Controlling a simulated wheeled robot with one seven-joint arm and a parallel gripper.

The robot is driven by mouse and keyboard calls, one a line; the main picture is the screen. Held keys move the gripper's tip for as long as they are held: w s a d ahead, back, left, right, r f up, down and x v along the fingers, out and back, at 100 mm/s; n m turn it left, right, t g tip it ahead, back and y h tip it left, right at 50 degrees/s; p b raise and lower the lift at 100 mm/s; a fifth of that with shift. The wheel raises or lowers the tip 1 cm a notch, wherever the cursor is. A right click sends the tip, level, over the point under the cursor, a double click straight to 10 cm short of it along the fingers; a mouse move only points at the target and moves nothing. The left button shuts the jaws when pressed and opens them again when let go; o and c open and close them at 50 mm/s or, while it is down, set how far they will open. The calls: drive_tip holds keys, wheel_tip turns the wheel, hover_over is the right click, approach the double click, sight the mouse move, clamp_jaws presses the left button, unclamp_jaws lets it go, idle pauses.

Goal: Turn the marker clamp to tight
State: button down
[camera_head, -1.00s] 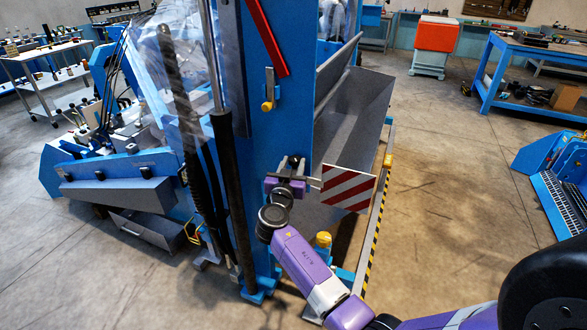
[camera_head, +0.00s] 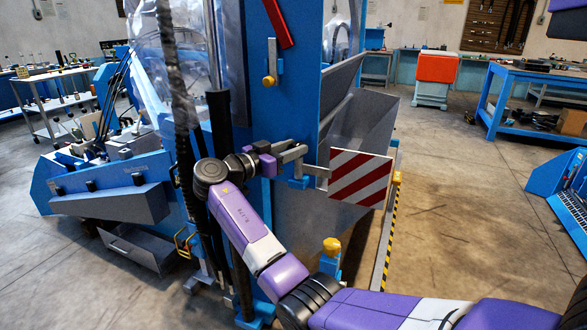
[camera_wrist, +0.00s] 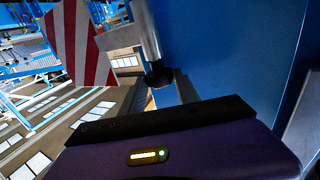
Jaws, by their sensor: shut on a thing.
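The marker is a red-and-white striped plate (camera_head: 360,179) on the side of the blue machine column. It hangs on a grey arm, with a small blue clamp block (camera_head: 299,183) beside it. My gripper (camera_head: 296,152) reaches in from the left at the clamp and is shut on its handle, which the fingers mostly hide. In the wrist view the striped plate (camera_wrist: 80,42) is at upper left. A grey rod with a dark end (camera_wrist: 158,76), seemingly part of the clamp, stands just beyond my palm. I cannot tell how tight the clamp is.
A grey lever with a yellow tip (camera_head: 270,80) is higher on the column (camera_head: 262,115). A yellow-topped post (camera_head: 332,247) stands below the plate. A grey chute (camera_head: 362,120) lies behind it. Black hoses (camera_head: 180,130) hang close left of my wrist. Open floor lies to the right.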

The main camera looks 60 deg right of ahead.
drive_tip(key=g+b, duration=0.1)
drive_tip(key=b, duration=0.1)
drive_tip(key=m+g+y+b, duration=0.1)
drive_tip(key=b, duration=0.1)
drive_tip(key=shift+w+d+f+m, duration=0.1)
drive_tip(key=shift+w+f+m, duration=0.1)
drive_tip(key=shift+f+m, duration=0.1)
drive_tip(key=shift+w+r+m+g+y+b, duration=0.15)
drive_tip(key=shift+m+g+y+b, duration=0.35)
drive_tip(key=shift+g+b, duration=0.45)
drive_tip(key=shift+r+m+g+b, duration=0.2)
drive_tip(key=shift+m+g+b, duration=0.1)
drive_tip(key=shift+b, duration=0.3)
drive_tip(key=c, duration=0.9)
unclamp_jaws()
drive_tip(key=shift+d, duration=0.1)
drive_tip(key=shift+r+p, duration=0.15)
drive_tip(key=shift+p, duration=0.6)
